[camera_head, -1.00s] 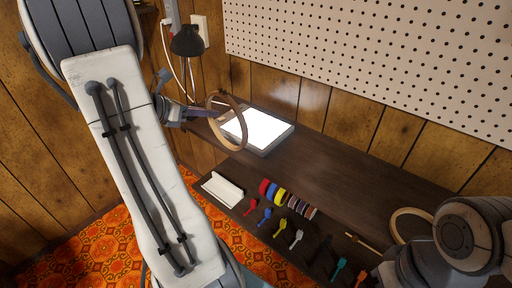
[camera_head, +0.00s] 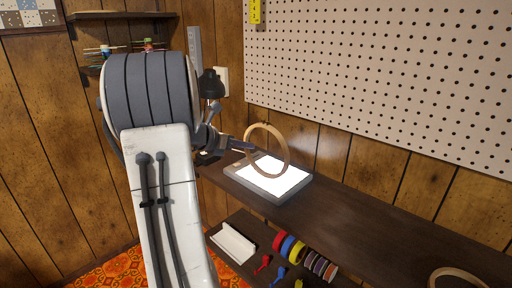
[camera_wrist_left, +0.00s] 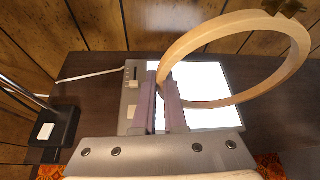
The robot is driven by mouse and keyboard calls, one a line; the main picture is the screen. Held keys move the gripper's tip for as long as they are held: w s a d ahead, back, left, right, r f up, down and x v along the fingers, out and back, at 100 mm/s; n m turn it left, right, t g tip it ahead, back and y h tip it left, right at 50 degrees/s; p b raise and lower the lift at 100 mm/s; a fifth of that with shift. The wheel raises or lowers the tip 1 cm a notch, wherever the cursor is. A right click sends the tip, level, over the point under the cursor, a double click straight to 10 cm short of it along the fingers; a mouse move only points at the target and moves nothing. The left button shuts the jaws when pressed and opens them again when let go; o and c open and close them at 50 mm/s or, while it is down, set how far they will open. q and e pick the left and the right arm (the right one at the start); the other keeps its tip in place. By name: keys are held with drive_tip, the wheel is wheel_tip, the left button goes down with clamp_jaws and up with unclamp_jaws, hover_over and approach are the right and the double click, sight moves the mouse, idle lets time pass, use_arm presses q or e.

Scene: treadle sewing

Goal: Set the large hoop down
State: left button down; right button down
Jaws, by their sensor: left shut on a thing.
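The large wooden hoop (camera_head: 285,152) is held up on edge, tilted, over a light pad (camera_head: 276,181) with a bright white panel. My left gripper (camera_head: 249,148) is shut on the hoop's left rim. In the left wrist view the hoop (camera_wrist_left: 190,43) runs from between the two fingers (camera_wrist_left: 161,82) up and to the right, with a metal clasp at its far top. Part of the glowing pad (camera_wrist_left: 212,105) shows through and below it. The hoop looks clear of the pad, but the exact gap is hard to tell. My right gripper is out of view.
A dark lamp (camera_head: 211,83) stands behind my left arm. Another hoop (camera_head: 456,270) is partly visible at the lower right. A white tray (camera_head: 233,244), coloured rolls (camera_head: 289,247) and small coloured tools lie on a lower surface. The dark tabletop (camera_head: 350,212) right of the pad is clear.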

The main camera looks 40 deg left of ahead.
use_arm(q)
drive_tip(key=shift+w+d, duration=0.1)
drive_tip(key=shift+w, duration=0.45)
drive_tip(key=w, duration=0.2)
drive_tip(key=shift+w+d, duration=0.25)
drive_tip(key=shift+w, duration=0.1)
drive_tip(key=shift+w+f+b, duration=0.3)
drive_tip(key=shift+f+b, duration=0.15)
drive_tip(key=shift+f, duration=0.35)
drive_tip(key=shift+f, duration=0.1)
drive_tip(key=c, duration=1)
unclamp_jaws()
